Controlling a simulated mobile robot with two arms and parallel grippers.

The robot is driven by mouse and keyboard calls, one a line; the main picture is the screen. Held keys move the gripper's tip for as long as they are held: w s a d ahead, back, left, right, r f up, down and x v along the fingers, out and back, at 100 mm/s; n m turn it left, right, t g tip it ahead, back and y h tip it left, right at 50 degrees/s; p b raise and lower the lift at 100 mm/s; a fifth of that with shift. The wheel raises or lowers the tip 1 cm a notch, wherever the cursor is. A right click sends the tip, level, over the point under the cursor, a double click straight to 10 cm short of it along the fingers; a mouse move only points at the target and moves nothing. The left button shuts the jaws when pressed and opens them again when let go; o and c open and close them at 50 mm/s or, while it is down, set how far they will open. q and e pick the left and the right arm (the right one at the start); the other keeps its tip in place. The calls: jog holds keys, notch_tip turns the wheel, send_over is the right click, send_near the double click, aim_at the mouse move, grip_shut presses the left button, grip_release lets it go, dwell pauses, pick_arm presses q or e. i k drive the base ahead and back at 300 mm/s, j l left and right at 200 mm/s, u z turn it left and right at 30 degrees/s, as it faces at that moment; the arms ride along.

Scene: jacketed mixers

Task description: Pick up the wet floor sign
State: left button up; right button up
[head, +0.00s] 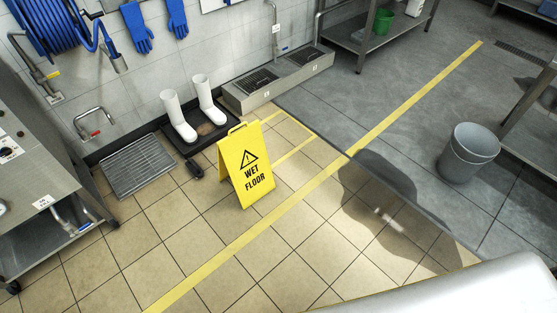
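The yellow wet floor sign (246,166) stands upright and unfolded on the tan tiled floor, near the middle of the head view. Neither my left gripper nor my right gripper is in view. Nothing touches the sign from above.
White boots (177,117) stand in a dark tray (212,138) behind the sign. A floor grate (139,167) lies to the left. A steel cart (36,190) stands far left, a grey bin (469,153) right. Dark wet-looking patches (385,225) mark the floor right of the sign.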

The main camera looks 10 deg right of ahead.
aim_at(243, 157)
jog(key=z, duration=0.25)
jog(key=i+j+z, duration=0.25)
jog(key=z, duration=0.15)
jog(key=i+j+z, duration=0.15)
jog(key=j+z, duration=0.3)
